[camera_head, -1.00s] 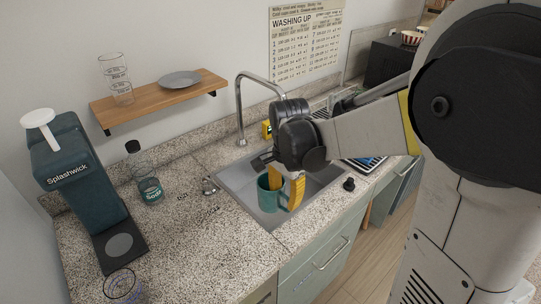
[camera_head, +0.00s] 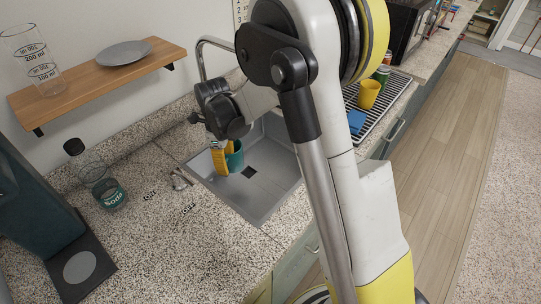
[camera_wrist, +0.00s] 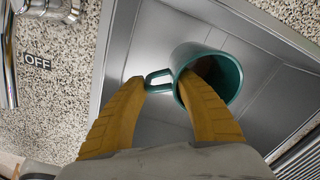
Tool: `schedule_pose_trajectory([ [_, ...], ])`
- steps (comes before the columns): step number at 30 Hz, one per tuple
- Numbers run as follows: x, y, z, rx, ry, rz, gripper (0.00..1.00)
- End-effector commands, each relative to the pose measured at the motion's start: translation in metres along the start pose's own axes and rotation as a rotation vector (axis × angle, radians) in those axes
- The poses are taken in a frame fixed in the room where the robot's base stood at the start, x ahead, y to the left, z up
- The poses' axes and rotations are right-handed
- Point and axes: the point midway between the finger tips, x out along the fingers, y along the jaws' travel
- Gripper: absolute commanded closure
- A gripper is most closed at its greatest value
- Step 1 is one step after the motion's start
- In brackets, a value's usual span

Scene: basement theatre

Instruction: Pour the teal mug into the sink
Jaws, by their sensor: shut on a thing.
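The teal mug (camera_head: 237,157) is over the grey sink basin (camera_head: 272,178) in the head view, partly behind my gripper (camera_head: 221,163). In the wrist view my two yellow fingers (camera_wrist: 160,82) are shut on the mug (camera_wrist: 184,56) at its handle side. The handle lies between them, and the right finger overlaps the mouth. The mouth faces partly toward the wrist camera and shows a brown inside; I cannot tell whether that is liquid. The mug looks roughly upright in the head view. Its height above the sink floor is unclear. A dark drain (camera_head: 249,172) shows beside it.
A curved faucet (camera_head: 201,52) rises behind the sink. A soda bottle (camera_head: 106,190) and a dark dispenser (camera_head: 38,215) stand on the counter at left. A wooden shelf (camera_head: 85,92) hangs above.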

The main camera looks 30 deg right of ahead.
Motion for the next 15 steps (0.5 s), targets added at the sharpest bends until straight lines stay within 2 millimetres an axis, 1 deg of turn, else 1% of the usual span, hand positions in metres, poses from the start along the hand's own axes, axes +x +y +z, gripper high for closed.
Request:
schedule_pose_trajectory([
  [8, -0.002, 0.000, -0.003, 0.001, -0.021, -0.002, 1.00],
  [15, -0.006, -0.001, -0.011, 0.002, -0.111, -0.004, 1.00],
])
